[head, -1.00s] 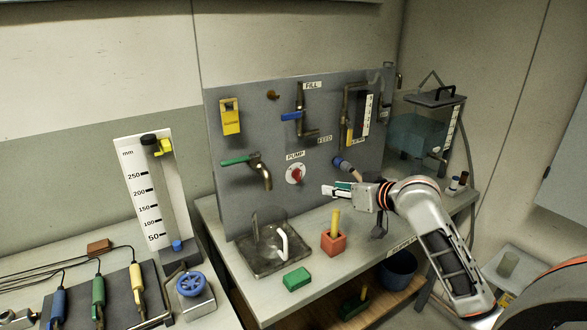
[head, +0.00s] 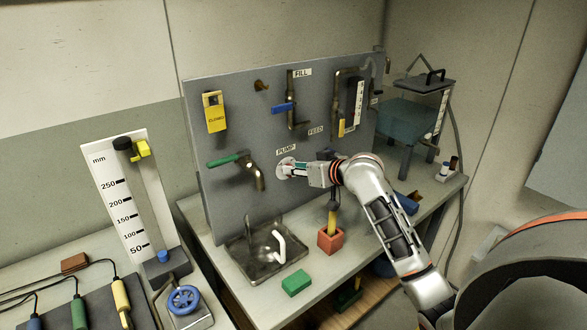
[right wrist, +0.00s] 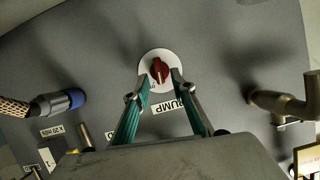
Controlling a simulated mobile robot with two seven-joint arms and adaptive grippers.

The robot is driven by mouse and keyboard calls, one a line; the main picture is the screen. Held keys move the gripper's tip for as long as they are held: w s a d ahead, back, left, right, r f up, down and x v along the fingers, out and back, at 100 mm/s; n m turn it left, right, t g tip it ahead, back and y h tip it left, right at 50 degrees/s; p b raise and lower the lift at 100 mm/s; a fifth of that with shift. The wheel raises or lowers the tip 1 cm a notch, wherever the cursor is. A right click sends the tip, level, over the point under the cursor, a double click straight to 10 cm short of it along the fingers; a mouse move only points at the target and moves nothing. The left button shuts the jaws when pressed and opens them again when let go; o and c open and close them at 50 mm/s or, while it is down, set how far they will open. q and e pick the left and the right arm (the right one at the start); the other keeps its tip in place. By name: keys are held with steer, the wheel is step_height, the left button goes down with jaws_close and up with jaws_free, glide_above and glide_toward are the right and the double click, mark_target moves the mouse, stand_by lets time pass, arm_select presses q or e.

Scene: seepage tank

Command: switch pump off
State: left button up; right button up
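The pump switch is a red knob (right wrist: 160,70) on a round white plate below the PUMP label (head: 286,149) on the grey panel (head: 235,105). In the head view my right gripper (head: 293,169) is at the white plate (head: 283,162) and hides most of the knob. In the right wrist view my right gripper (right wrist: 161,79) is open, with its teal-padded fingers to either side of the knob's near end. I cannot tell whether either finger touches it. My left gripper is not in view.
A green-handled tap (head: 225,160) is left of the switch, above a sink (head: 258,265). A blue-tipped hose (right wrist: 58,103) and a pipe (right wrist: 290,105) flank my gripper. A red block (head: 330,240) and a green block (head: 296,283) stand on the bench below.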

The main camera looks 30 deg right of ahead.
steer(key=shift+w+a+f, duration=0.1)
steer(key=shift+w+f, duration=0.1)
steer(key=shift+w, duration=0.35)
steer(key=c, duration=0.7)
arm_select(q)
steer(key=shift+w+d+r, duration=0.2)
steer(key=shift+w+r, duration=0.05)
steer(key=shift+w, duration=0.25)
arm_select(e)
jaws_close()
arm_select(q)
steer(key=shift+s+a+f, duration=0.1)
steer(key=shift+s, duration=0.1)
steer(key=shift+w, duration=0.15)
arm_select(e)
steer(key=n+h, duration=0.2)
steer(key=n, duration=0.1)
steer(key=a+n+t+h, duration=0.1)
steer(key=n+h, duration=0.1)
steer(key=n, duration=0.1)
steer(key=shift+a+f+n, duration=0.2)
steer(key=shift+n, duration=0.2)
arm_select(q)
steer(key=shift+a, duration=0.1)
arm_select(e)
steer(key=shift+h, duration=0.4)
